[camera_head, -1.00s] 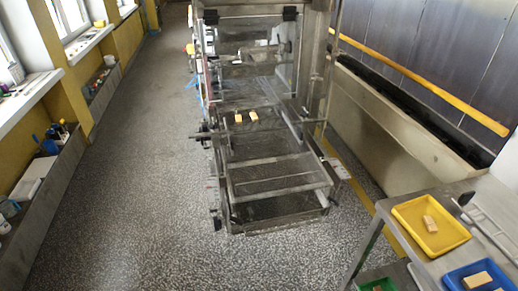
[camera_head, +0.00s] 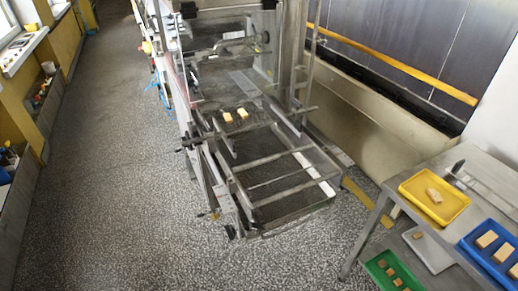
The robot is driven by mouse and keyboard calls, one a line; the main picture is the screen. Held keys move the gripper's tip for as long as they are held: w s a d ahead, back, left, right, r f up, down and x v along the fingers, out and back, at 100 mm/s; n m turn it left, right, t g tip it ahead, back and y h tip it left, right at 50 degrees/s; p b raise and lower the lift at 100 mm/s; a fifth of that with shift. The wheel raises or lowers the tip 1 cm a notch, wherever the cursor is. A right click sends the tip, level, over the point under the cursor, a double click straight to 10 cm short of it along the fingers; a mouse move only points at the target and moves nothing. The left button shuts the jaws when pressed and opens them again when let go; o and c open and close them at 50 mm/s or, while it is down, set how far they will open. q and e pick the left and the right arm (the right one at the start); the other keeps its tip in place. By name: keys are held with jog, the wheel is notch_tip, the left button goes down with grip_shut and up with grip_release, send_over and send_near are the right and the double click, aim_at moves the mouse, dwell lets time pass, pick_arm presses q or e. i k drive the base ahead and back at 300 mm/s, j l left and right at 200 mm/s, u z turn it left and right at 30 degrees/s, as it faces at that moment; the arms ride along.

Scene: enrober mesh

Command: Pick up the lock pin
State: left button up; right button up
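I cannot make out a lock pin for certain at this size. The metal enrober frame (camera_head: 262,160) stands in the middle of the head view, with a mesh belt and cross bars. A short rod (camera_head: 194,143) sticks out from its left side, and I cannot tell whether it is the pin. Neither of my grippers is in view.
A metal table (camera_head: 375,214) at the right holds a yellow tray (camera_head: 408,188) and a blue tray (camera_head: 470,250). A green tray (camera_head: 374,268) sits lower. A wall ledge runs along the left. The speckled floor (camera_head: 100,170) left of the machine is clear.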

aim_at(194, 131)
jog(key=j, duration=0.25)
jog(key=k, duration=1)
jog(key=i+j+z, duration=0.15)
jog(key=z, duration=0.25)
jog(key=i+j+z, duration=0.15)
jog(key=z, duration=0.3)
jog(key=i+j+z, duration=0.15)
jog(key=j, duration=0.2)
jog(key=i+j+z, duration=0.1)
jog(key=j, duration=0.3)
jog(key=j+z, duration=0.15)
jog(key=j, duration=0.25)
jog(key=i+j, duration=0.1)
jog(key=j, duration=0.35)
jog(key=i+j, duration=0.15)
jog(key=j, duration=0.25)
jog(key=i+j+z, duration=0.1)
jog(key=j, duration=0.35)
jog(key=i+j, duration=0.1)
jog(key=j, duration=0.35)
jog(key=i+j, duration=0.1)
jog(key=j, duration=0.3)
